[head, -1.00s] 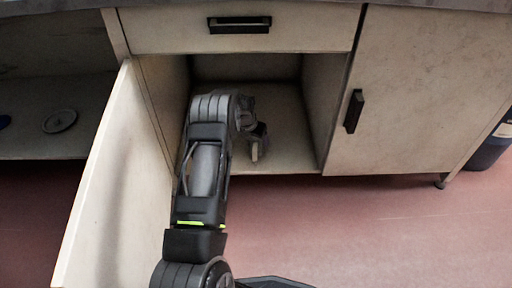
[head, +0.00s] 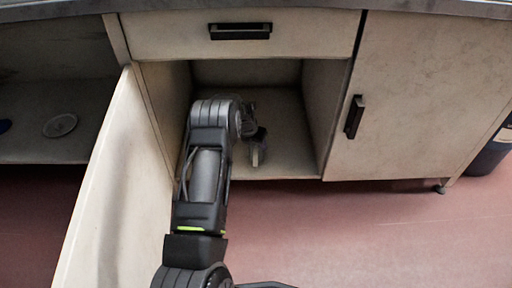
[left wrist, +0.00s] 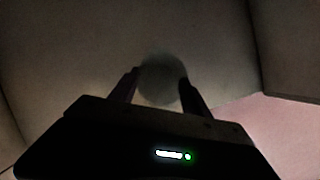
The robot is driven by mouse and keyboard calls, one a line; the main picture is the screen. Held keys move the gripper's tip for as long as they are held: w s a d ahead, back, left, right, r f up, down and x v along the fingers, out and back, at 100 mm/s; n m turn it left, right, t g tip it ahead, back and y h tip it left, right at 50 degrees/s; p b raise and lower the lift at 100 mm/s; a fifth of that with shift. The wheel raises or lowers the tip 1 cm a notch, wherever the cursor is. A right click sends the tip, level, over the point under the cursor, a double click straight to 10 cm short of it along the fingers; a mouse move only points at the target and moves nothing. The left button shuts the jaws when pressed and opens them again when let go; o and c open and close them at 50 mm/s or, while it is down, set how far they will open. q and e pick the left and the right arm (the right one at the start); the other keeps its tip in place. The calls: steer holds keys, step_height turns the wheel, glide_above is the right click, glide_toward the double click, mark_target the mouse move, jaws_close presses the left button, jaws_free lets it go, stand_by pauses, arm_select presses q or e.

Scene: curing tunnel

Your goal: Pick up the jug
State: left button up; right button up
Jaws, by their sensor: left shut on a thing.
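My left arm reaches into the open cabinet compartment (head: 285,165) in the head view. My left gripper (head: 257,150) is inside it, low over the compartment floor and partly hidden behind my own arm. In the left wrist view, the left gripper (left wrist: 160,88) is shut on a round, dull grey-green thing, which I take to be the jug (left wrist: 162,72). The picture there is dark, so its handle and full shape cannot be made out. In the head view I cannot tell the jug apart from the gripper. My right gripper is not in view.
The open cabinet door (head: 112,185) stands left of my arm. A closed drawer (head: 180,34) is above the opening. A closed door (head: 430,90) is at right. A round lid-like disc (head: 60,125) lies on the left shelf. A dark bin (head: 490,155) stands far right.

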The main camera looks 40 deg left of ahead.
arm_select(q)
step_height(320, 180, up, 10)
steer(key=p, duration=0.4)
stand_by(0.6)
